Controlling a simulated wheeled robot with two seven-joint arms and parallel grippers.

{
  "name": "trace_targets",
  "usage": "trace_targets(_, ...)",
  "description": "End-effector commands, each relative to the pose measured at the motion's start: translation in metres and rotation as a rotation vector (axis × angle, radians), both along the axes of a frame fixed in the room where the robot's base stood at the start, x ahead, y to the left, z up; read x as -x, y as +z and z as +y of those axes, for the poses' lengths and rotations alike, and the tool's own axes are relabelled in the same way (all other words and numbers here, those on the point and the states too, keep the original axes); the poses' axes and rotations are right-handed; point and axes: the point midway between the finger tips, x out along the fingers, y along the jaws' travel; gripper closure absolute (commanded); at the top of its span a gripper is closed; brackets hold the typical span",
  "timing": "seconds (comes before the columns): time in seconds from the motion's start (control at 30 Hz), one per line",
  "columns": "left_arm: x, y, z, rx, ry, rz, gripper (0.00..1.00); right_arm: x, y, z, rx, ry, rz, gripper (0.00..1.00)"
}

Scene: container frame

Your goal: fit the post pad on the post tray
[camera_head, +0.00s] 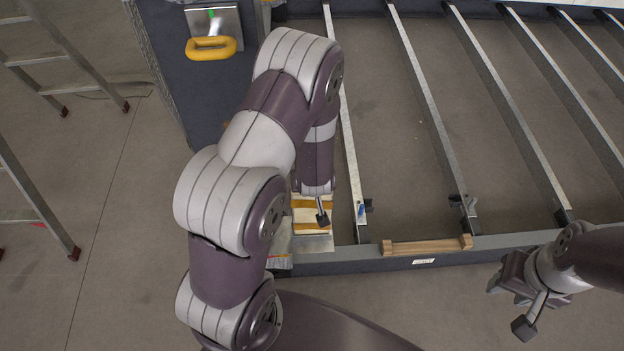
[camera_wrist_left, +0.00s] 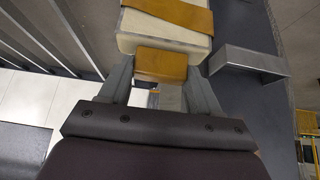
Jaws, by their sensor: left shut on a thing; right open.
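The post pad, a pale block with orange-brown bands, shows in the head view (camera_head: 311,214) at the near left corner of the frame. In the left wrist view the pad (camera_wrist_left: 145,44) lies ahead of my left gripper (camera_wrist_left: 162,78), whose fingers are shut on its orange-brown grip block (camera_wrist_left: 162,64). What seems to be the post tray, a bare metal plate (camera_head: 315,243), shows just below the pad in the head view. My arm and the pad hide part of it, so I cannot tell whether they touch. My right gripper (camera_head: 508,304) is open and empty at the lower right.
The dark container frame (camera_head: 345,262) has several metal crossbars (camera_head: 430,105). A wooden bar (camera_head: 427,246) lies on its near beam. A yellow handle (camera_head: 210,48) hangs at the far left corner. A ladder (camera_head: 55,60) stands at left. In the left wrist view, a metal bracket (camera_wrist_left: 250,62) is right of the pad.

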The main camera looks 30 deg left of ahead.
Motion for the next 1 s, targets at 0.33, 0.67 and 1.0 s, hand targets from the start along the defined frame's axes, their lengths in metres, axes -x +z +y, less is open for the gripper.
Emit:
trace_targets(0.33, 0.000, -0.012, 0.000, 0.000, 0.000, 0.000, 0.85, 0.000, -0.009, 0.000, 0.000, 0.000, 0.000, 0.57)
trace_targets(0.67, 0.000, -0.017, 0.000, 0.000, -0.001, -0.001, 0.11, 0.000, -0.013, 0.000, 0.000, 0.000, 0.000, 0.57)
trace_targets(1.0, 0.001, -0.015, -0.001, 0.000, -0.001, -0.001, 0.07, 0.000, -0.013, 0.000, 0.000, 0.000, 0.000, 0.57)
